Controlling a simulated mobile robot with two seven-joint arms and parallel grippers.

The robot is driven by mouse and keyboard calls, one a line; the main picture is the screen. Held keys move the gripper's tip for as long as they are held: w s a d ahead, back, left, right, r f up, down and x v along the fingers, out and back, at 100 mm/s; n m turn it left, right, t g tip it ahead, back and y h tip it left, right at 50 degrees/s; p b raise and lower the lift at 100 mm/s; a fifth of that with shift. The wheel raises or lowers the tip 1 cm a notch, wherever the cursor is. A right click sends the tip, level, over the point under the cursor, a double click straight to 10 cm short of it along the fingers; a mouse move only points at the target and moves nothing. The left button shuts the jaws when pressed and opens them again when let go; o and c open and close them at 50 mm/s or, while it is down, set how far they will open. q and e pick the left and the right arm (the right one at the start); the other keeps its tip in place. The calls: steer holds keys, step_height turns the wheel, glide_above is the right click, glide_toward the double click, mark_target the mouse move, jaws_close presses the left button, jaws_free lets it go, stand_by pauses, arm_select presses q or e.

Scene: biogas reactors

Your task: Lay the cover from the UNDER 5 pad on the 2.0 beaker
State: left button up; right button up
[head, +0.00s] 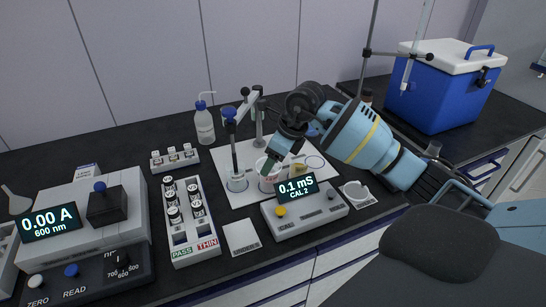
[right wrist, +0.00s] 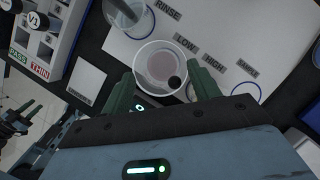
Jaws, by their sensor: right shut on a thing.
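The UNDER 5 pad (head: 241,238) is bare; it also shows in the right wrist view (right wrist: 87,80). My right gripper (right wrist: 162,76) is shut on a round, pale, see-through cover (right wrist: 160,57) with a dark knob near its lower edge. In the head view, the right gripper (head: 272,165) is at the top of a pale beaker (head: 267,184) with reddish marks on the mat. Its 2.0 marking cannot be read. The fingers hide part of the rim, and I cannot tell whether the cover touches it.
A clear rinse beaker (head: 237,183) under a probe stand (head: 235,145) is close on the left. The meter (head: 305,209) stands in front. Another round clear piece (head: 357,194) lies right of the meter.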

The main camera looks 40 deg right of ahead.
arm_select(q)
steer(key=shift+w+r, duration=0.1)
steer(key=shift+w, duration=0.05)
stand_by(0.5)
arm_select(e)
steer(key=o, duration=1.1)
steer(key=shift+c, duration=0.2)
steer(key=shift+o, duration=0.4)
steer(key=shift+o, duration=1.1)
steer(key=shift+r+p, duration=0.5)
steer(key=shift+r, duration=0.45)
steer(key=shift+r+p, duration=1.15)
steer(key=shift+r, duration=1.45)
arm_select(q)
steer(key=w+r+t, duration=0.1)
steer(key=w+r, duration=0.2)
steer(key=r, duration=0.2)
steer(key=shift+w, duration=0.35)
arm_select(e)
steer(key=shift+f, duration=0.1)
